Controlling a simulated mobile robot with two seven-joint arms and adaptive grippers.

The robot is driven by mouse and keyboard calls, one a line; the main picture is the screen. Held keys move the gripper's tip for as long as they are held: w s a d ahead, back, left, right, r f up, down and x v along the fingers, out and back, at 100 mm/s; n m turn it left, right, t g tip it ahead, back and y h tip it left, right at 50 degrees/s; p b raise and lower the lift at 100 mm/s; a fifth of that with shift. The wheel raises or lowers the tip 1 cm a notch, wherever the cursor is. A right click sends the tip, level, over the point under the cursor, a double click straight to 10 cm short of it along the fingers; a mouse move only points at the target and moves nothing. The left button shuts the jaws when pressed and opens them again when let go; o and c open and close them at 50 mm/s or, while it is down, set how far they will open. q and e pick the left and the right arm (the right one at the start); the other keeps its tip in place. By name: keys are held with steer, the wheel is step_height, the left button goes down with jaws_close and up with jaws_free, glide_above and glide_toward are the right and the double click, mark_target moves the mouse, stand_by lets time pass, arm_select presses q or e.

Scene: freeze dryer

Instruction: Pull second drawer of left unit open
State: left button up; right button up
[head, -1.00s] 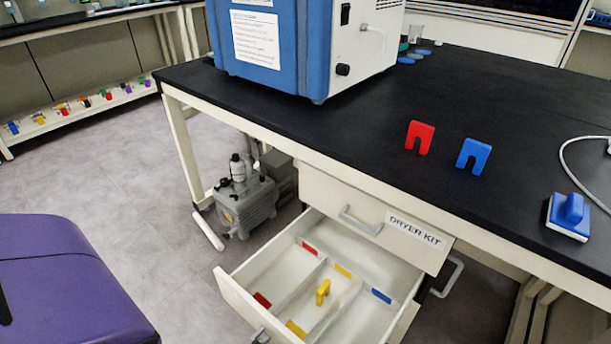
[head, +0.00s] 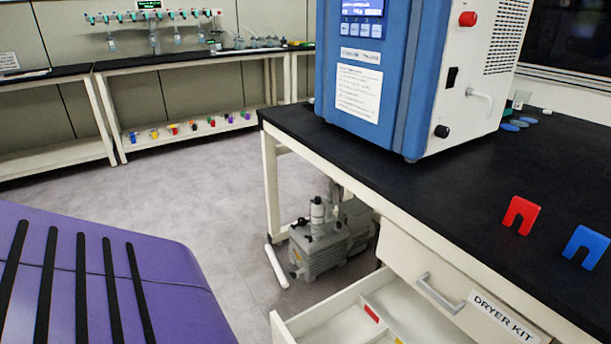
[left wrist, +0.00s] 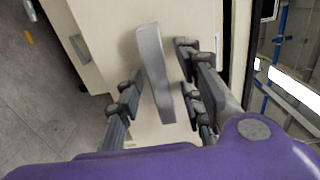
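The unit under the black bench has a closed top drawer with a grey handle (head: 440,293) and a DRYER KIT label (head: 505,317). Below it, a white drawer (head: 300,322) stands pulled out; its front is cut off by the lower picture edge. In the left wrist view, my left gripper (left wrist: 160,95) has its fingers apart on either side of a silver bar handle (left wrist: 153,70) on a pale drawer front. Gaps show between handle and fingers, so it does not grip it. My left gripper is outside the head view. My right gripper is in neither view.
The blue and white freeze dryer (head: 400,80) stands on the black bench top (head: 450,185). Red (head: 521,215) and blue (head: 586,246) pieces stand at right. A grey pump (head: 325,245) sits on the floor below. Grey floor (head: 190,205) is clear left of the bench.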

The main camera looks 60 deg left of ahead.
arm_select(q)
steer(key=s, duration=1.2)
steer(key=shift+a, duration=0.2)
